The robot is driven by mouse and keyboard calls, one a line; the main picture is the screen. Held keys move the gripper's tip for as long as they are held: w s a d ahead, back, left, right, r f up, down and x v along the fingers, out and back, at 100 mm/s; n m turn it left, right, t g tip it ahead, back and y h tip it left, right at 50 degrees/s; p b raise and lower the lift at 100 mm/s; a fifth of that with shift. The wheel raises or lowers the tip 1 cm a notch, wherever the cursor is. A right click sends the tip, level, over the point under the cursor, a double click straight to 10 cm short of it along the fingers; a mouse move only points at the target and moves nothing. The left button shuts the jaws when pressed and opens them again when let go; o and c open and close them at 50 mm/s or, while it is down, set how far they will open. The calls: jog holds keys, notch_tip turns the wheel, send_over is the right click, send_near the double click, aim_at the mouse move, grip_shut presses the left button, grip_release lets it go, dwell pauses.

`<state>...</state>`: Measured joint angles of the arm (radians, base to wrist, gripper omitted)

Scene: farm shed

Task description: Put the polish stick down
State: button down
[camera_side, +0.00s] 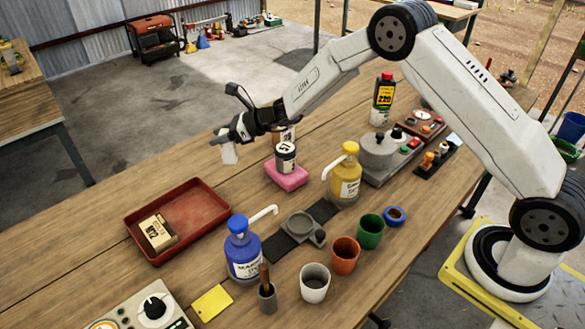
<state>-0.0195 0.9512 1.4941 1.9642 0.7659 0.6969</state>
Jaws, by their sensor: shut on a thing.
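My gripper (226,137) is at the end of the arm, left of the jar on the pink block. It is shut on the polish stick (229,154), a small whitish piece that hangs below the fingers. The polish stick is held in the air above the wooden bench, clear of other things. The fingers hide its upper part.
A red tray (205,213) with a labelled cream box (158,232) lies on the bench (95,267) at left. A pink block (286,176) bears a jar (285,156). Blue (243,252) and yellow (345,176) pump bottles and several cups stand nearer. Bare wood lies between tray and pink block.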

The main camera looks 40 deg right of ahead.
jog(key=shift+w+a+f, duration=0.15)
jog(key=shift+w+f, duration=0.6)
jog(key=shift+f, duration=0.15)
jog(key=shift+w+a+f, duration=0.1)
jog(key=shift+w+f, duration=0.65)
jog(key=shift+f, duration=0.1)
jog(key=shift+w+f, duration=0.1)
jog(key=shift+w+f, duration=0.15)
jog(key=shift+f, duration=1.6)
jog(key=shift+f, duration=0.1)
jog(key=shift+c, duration=1)
grip_release()
